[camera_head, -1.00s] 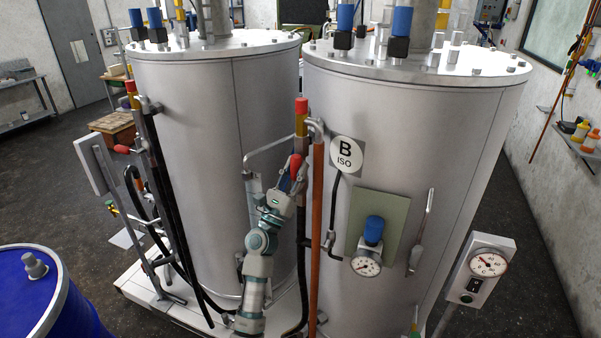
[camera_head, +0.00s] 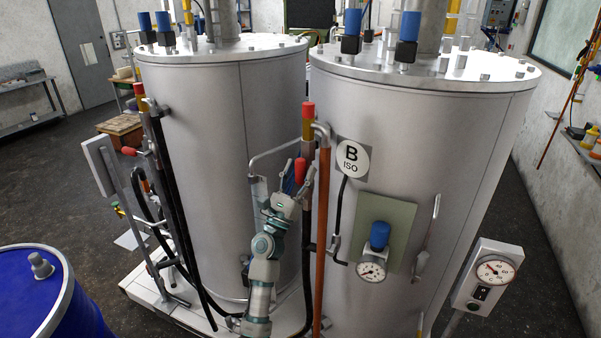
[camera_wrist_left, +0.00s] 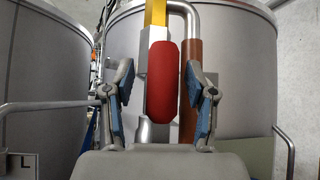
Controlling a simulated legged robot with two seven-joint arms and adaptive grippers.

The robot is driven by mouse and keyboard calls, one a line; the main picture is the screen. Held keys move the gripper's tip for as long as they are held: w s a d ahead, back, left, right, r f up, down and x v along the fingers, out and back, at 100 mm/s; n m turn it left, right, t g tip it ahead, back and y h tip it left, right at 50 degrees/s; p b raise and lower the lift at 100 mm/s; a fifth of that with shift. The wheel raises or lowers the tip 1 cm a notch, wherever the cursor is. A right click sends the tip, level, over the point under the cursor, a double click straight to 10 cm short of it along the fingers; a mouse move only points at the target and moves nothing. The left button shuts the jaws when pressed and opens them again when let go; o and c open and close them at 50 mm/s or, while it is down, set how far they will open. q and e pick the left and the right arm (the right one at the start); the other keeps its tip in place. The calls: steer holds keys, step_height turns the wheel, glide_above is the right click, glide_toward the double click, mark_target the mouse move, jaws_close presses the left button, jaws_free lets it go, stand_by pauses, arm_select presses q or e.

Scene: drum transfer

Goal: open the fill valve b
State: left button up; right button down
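The red handle (camera_head: 301,170) of fill valve B is at the pipe with the red and yellow top (camera_head: 308,118), left of the round "B ISO" sign (camera_head: 353,158). My left gripper (camera_head: 298,184) is at the handle, coming from below. In the left wrist view the red handle (camera_wrist_left: 174,82) stands upright between the two blue-padded fingers (camera_wrist_left: 163,88). The fingers are spread, with a visible gap on each side of the handle. The handle hides part of the valve body behind it. My right gripper is not in view.
Tank B (camera_head: 420,120) is close on the right, and another tank (camera_head: 215,150) is on the left. An orange-brown pipe (camera_head: 322,230) and black hoses run beside the arm. A gauge (camera_head: 372,268) is on tank B. A blue drum (camera_head: 45,295) stands front left.

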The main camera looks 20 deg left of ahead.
arm_select(q)
steer(key=shift+f, duration=0.1)
steer(key=v, duration=1.2)
steer(key=shift+w+f, duration=0.1)
steer(key=shift+f, duration=0.05)
